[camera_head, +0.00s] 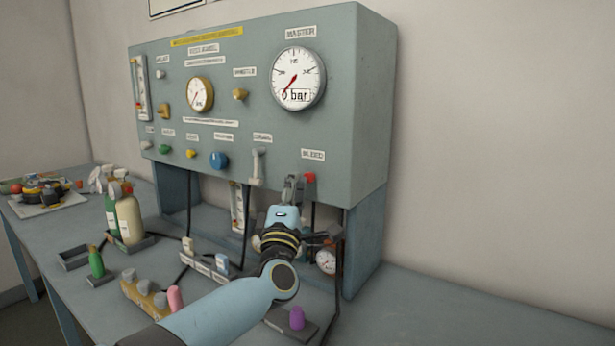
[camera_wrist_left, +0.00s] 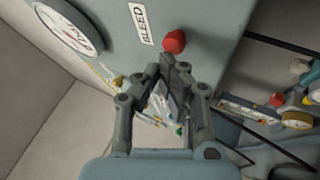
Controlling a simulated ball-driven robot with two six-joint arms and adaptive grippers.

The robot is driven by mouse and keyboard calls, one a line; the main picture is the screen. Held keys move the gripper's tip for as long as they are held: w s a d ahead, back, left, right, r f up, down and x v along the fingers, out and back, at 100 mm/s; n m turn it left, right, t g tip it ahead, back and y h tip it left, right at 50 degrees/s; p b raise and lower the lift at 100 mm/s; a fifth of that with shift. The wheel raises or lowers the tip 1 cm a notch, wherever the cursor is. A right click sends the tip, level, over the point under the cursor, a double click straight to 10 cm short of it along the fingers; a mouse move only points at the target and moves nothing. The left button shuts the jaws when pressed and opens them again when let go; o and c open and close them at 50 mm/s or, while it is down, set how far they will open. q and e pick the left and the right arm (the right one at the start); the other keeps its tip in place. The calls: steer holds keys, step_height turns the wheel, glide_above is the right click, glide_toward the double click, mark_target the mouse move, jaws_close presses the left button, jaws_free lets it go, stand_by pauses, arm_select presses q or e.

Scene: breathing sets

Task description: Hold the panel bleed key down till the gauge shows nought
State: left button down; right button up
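The red bleed key (camera_head: 310,177) sits under the BLEED label, low on the right of the grey-green panel (camera_head: 345,120). My right gripper is out of view.
A blue knob (camera_head: 219,160) and a grey lever (camera_head: 257,167) are left of the key. Below the panel stand hoses and a small gauge (camera_head: 326,261). Bottles (camera_head: 129,218) and small holders crowd the bench. The bench right of the panel is clear.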

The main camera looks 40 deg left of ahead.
arm_select(q)
steer(key=shift+s, duration=0.35)
steer(key=s, duration=0.1)
steer(key=s+p, duration=0.1)
steer(key=s, duration=0.1)
steer(key=s+p, duration=0.1)
steer(key=s, duration=0.1)
steer(key=shift+d, duration=0.3)
stand_by(0.5)
